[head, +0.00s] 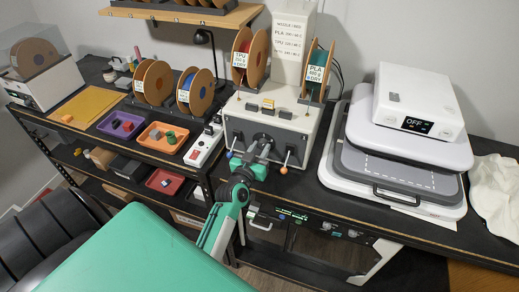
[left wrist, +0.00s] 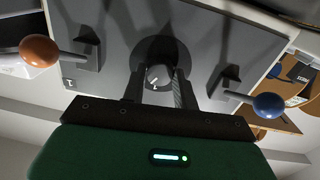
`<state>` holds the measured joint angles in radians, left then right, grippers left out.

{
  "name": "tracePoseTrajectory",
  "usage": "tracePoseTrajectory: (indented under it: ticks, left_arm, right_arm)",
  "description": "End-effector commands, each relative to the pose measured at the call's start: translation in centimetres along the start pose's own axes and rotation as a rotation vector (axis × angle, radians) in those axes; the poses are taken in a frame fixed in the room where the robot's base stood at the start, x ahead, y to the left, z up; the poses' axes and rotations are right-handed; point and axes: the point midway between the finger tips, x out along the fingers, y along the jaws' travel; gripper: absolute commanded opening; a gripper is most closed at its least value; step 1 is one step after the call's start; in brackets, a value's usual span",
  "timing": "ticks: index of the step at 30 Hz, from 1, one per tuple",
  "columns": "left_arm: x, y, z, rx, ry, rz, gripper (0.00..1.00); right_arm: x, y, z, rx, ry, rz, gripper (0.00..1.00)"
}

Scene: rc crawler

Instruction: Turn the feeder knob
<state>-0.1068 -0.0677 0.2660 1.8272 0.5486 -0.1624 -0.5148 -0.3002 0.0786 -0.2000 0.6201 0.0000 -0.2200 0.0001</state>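The feeder (head: 275,125) is a pale box with spools above it. My left gripper (head: 263,150) is in front of its lower front face. In the left wrist view, the grey feeder knob (left wrist: 158,77) with a white mark sits on a dark round base. The two fingers of my left gripper (left wrist: 158,88) stand on either side of the knob. I cannot tell whether both touch it. In the head view the gripper hides this knob. My right gripper is not in view.
An orange-ball lever (left wrist: 40,49) and a blue-ball lever (left wrist: 268,105) flank the knob closely. A white heat press (head: 405,125) stands right of the feeder. A power strip (head: 203,147) and small trays, one orange (head: 151,142), lie to the left.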

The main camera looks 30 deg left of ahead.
Motion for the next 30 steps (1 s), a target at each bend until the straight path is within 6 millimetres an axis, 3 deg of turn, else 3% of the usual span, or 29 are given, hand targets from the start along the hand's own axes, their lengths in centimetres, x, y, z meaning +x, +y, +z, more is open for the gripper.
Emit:
tracePoseTrajectory:
  ticks: [11, 30]
  left_arm:
    - [0.00, 0.00, -0.03, -0.081, 0.004, 0.001, 0.07]
    - [0.03, -0.03, -0.02, -0.476, 0.025, 0.001, 0.07]
  right_arm:
    - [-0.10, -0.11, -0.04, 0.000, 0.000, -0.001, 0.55]
    - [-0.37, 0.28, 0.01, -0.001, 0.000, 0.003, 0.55]
